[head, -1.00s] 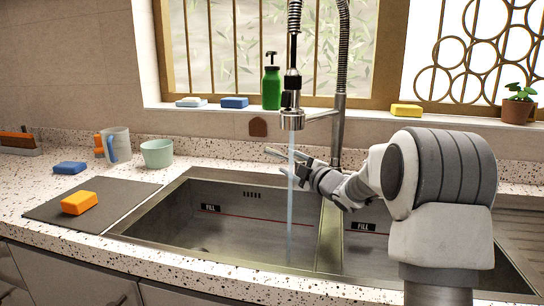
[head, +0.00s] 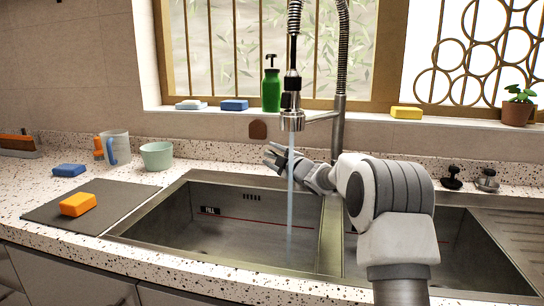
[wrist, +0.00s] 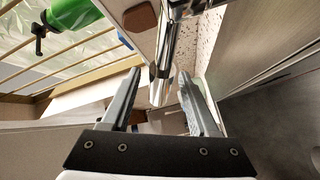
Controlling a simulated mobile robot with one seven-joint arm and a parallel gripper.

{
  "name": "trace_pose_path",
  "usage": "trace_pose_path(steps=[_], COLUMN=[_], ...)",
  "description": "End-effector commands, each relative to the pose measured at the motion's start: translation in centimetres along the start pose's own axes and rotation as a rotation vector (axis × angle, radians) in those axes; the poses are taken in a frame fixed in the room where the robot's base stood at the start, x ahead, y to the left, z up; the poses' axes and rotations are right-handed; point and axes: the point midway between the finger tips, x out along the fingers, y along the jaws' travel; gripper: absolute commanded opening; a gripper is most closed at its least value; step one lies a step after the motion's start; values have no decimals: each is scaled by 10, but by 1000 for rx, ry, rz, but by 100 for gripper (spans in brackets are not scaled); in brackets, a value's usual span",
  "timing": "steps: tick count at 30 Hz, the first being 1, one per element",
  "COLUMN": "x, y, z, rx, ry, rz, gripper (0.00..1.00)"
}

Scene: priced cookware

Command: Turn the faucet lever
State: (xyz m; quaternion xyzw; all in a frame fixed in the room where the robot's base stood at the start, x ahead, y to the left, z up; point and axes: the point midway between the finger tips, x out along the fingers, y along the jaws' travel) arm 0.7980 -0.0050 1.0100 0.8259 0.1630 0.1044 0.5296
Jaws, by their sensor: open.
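The faucet (head: 338,130) is a tall chrome post with a coiled hose and a spray head (head: 292,120). A stream of water (head: 291,190) runs from the head into the left basin. My gripper (head: 272,154) is open, low behind the stream and in front of the back wall. My arm hides the foot of the post in the head view. In the wrist view, a chrome part that looks like the faucet lever (wrist: 160,88) lies between the open fingers (wrist: 159,76), near the chrome post (wrist: 178,40). I cannot tell whether either finger touches it.
The double sink (head: 250,225) lies below my arm. A green soap bottle (head: 271,90), sponges and a potted plant (head: 518,108) stand on the sill. A mug (head: 116,146), a bowl (head: 157,155) and an orange sponge (head: 78,204) are at left. Two small knobs (head: 468,178) stand at right.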

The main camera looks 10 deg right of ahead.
Motion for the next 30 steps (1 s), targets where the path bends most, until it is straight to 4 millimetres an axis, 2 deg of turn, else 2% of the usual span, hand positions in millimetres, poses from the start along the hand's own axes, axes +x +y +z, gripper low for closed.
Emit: trace_pose_path(steps=[3, 13, 30], x=[0, 0, 0], y=[0, 0, 0], z=[0, 0, 0], rx=[0, 0, 0], ry=[0, 0, 0], rz=[0, 0, 0], gripper=[59, 0, 0])
